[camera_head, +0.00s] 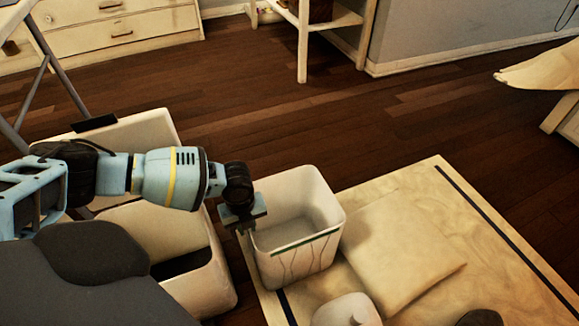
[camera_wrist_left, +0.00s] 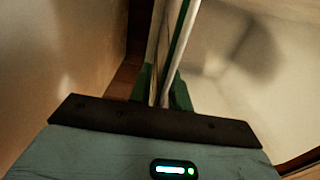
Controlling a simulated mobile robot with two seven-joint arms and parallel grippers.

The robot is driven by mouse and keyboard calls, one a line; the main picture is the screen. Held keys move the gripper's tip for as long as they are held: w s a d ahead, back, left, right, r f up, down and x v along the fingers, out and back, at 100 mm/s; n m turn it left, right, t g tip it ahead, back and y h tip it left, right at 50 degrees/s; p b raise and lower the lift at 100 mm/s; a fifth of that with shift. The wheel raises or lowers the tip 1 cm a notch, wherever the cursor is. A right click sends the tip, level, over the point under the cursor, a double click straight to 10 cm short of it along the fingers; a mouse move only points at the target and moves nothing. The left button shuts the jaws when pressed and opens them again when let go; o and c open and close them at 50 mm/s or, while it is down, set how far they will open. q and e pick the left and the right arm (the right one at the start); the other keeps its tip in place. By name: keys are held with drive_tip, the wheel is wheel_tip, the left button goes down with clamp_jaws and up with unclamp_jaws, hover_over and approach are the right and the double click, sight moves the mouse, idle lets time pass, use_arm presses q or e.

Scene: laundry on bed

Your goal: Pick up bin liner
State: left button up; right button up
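The bin liner (camera_head: 315,256) is a whitish, wrinkled film with a green band, lying over the rim of an open white bin (camera_head: 325,190). My left gripper (camera_head: 243,229) points down at the bin's left rim. In the left wrist view its two green fingertips (camera_wrist_left: 162,96) sit close together, one on each side of the thin edge, with the liner's green strip (camera_wrist_left: 182,38) running up from between them. They look closed on the liner at the rim; whether the bin wall is also between them is unclear. My right gripper is not in view.
A white lidded container (camera_head: 200,275) stands left of the bin, under my left arm. A small white object (camera_head: 346,311) is in front. Dark wooden floor (camera_head: 290,125) behind is clear.

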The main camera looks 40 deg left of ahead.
use_arm(q)
clamp_jaws()
